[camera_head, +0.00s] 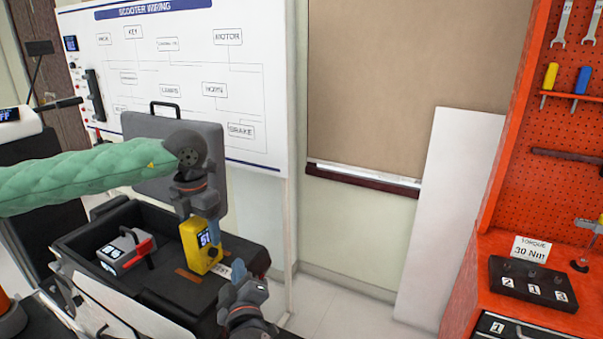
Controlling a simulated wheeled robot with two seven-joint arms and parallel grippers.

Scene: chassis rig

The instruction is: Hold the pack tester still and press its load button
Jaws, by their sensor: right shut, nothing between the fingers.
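The yellow pack tester (196,248) stands upright on the black bench top, with a lit display and a dark round button (213,254) on its lower front. My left gripper (211,232) reaches down from above and is shut on the tester's upper part. My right gripper (256,264) is shut and empty, to the right of and slightly below the tester, apart from it. A small label plate beside the tester is partly hidden by my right gripper.
A grey open lid (150,185) stands behind.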

